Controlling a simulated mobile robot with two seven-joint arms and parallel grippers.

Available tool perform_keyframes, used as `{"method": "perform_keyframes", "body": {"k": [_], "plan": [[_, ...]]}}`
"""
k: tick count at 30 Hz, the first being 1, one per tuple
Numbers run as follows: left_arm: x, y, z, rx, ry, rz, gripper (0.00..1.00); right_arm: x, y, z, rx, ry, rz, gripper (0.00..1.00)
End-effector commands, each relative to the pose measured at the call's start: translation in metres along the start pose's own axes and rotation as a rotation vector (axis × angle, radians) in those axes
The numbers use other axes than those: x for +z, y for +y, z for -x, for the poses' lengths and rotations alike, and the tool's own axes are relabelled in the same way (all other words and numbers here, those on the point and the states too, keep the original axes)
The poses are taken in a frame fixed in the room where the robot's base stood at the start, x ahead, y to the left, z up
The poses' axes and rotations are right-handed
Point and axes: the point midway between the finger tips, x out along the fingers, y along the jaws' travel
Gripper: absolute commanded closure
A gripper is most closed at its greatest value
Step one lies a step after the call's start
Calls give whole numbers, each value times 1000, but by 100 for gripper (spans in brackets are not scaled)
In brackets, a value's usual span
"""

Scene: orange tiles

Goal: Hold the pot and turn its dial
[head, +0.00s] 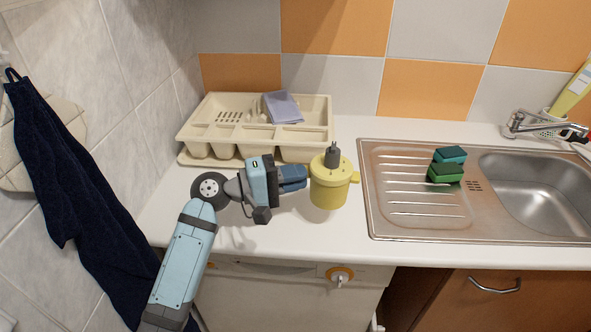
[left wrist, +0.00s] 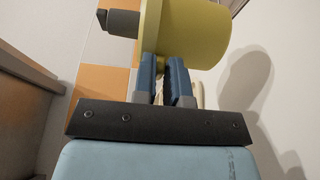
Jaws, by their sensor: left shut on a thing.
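In the left wrist view the blue fingers (left wrist: 165,80) are close together at the yellow pot (left wrist: 190,35), with the grey dial (left wrist: 122,22) to the left. What lies between the fingertips is hidden. My right gripper is not in view.
A cream dish rack (head: 190,150) with a grey-violet cloth stands behind the pot. To the right is a metal sink (head: 400,215) with green and teal sponges (head: 446,172) on its drainboard. A dark blue towel (head: 75,170) hangs at left. Counter between pot and sink is clear.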

Motion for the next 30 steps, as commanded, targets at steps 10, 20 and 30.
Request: {"method": "perform_keyframes", "body": {"k": [10, 20, 30], "plan": [[0, -20, 0, 2, 0, 0, 100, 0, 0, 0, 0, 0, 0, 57], [0, -40, -1, 1, 0, 0, 100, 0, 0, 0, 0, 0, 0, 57], [0, -52, -1, 2, 0, -1, 100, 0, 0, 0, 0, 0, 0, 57]]}}
